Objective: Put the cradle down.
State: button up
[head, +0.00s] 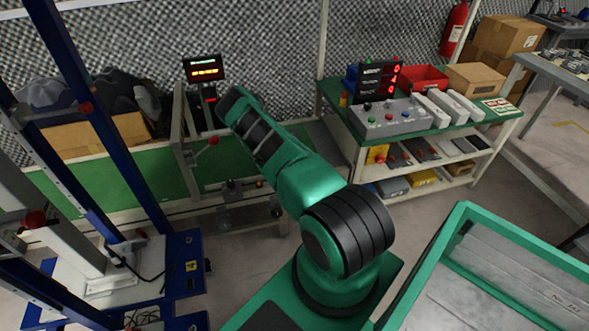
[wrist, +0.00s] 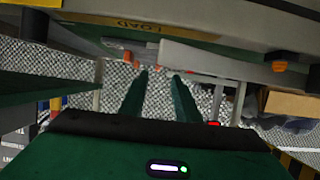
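My gripper (wrist: 160,75) shows in the wrist view as two green fingers standing apart, with only the foam wall visible between them. In the head view my arm reaches to the back left, and its fingers cannot be made out there. I cannot tell for sure which part is the cradle. A grey bar (wrist: 215,60) crosses just beyond the fingertips in the wrist view, near an orange knob (wrist: 278,66). In the head view a grey upright frame (head: 178,125) with a red knob (head: 210,141) stands left of my arm's end.
A lit display (head: 204,70) stands behind my arm's end. A green-topped shelf cart (head: 440,135) with a control box (head: 390,117) is at the right. A blue gantry frame (head: 105,130) stands at the left. A green-rimmed tray (head: 450,225) is at the front right.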

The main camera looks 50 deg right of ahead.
jog(key=shift+v, duration=2.15)
jog(key=w+a+r+g+y, duration=0.2)
jog(key=w+a+r, duration=0.15)
jog(key=r, duration=0.25)
jog(key=w+a+r+g+y, duration=0.2)
jog(key=w+a+r, duration=0.15)
jog(key=r, duration=0.35)
jog(key=s+a+r+g+y, duration=0.1)
jog(key=s+a+r, duration=0.1)
jog(key=r, duration=0.2)
jog(key=s+a+r+g, duration=0.1)
jog(key=s+a+r, duration=0.1)
jog(key=a+r, duration=0.15)
jog(key=s+a+r+g, duration=0.2)
jog(key=s+a+r, duration=0.2)
jog(key=s+r, duration=0.3)
jog(key=s+a+r+g+y, duration=0.1)
jog(key=s+a+r, duration=0.3)
jog(key=s, duration=0.9)
jog(key=s+a+r+g+y, duration=0.1)
jog(key=s+a+r, duration=0.3)
jog(key=s+r, duration=0.6)
jog(key=shift+s+r+g, duration=0.3)
jog(key=shift+r+g, duration=0.25)
jog(key=shift+g, duration=0.25)
